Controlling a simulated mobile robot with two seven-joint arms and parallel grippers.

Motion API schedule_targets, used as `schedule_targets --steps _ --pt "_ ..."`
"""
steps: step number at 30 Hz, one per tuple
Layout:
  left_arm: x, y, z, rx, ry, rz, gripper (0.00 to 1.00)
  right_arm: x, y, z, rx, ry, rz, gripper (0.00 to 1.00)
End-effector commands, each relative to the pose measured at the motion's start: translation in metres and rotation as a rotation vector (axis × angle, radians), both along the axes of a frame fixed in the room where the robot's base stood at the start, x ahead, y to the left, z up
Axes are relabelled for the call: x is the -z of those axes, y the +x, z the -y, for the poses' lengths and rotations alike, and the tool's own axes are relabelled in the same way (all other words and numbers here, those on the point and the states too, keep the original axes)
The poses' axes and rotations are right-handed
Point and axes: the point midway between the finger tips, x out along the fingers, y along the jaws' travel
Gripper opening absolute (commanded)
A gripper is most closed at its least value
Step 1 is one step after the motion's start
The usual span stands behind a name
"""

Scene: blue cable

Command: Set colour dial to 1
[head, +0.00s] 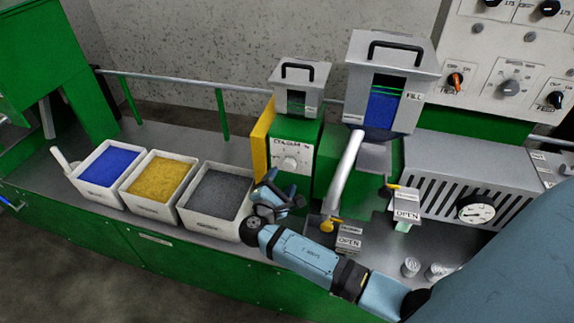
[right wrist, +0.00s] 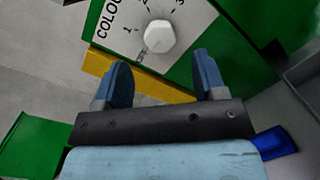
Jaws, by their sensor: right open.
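The colour dial (head: 290,162) is a white knob on a white plate on the front of the green machine. In the right wrist view the faceted knob (right wrist: 160,34) sits on the plate marked "COLOU…", with 1, 2 and 3 around it. I cannot tell for sure which mark it points at. My right gripper (head: 277,192) is open and empty, just below and in front of the dial. In the right wrist view its two blue fingers (right wrist: 161,64) point toward the knob, one to each side and short of it. My left gripper is not in view.
White bins of blue (head: 108,165), yellow (head: 155,176) and grey (head: 216,190) granules stand left of the gripper. A yellow panel (head: 262,130) borders the dial.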

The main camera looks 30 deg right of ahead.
Motion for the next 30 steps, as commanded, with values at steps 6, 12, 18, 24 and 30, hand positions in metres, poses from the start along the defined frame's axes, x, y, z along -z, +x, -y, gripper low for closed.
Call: schedule_targets --steps 6,12,18,24,30 --pt "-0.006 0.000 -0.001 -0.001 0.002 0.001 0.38 -0.002 0.024 0.034 0.000 -0.001 0.001 0.65" --pt "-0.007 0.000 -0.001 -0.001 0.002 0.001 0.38 0.000 0.034 0.049 -0.001 0.002 0.001 0.65" --pt "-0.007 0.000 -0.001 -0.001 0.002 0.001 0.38 0.000 0.036 0.052 -0.001 0.003 0.002 0.65" --pt "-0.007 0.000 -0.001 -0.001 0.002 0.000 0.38 0.000 0.036 0.052 -0.001 0.002 0.001 0.51" --pt "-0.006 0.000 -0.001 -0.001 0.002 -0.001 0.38 0.000 0.036 0.052 -0.001 0.003 0.000 0.16"
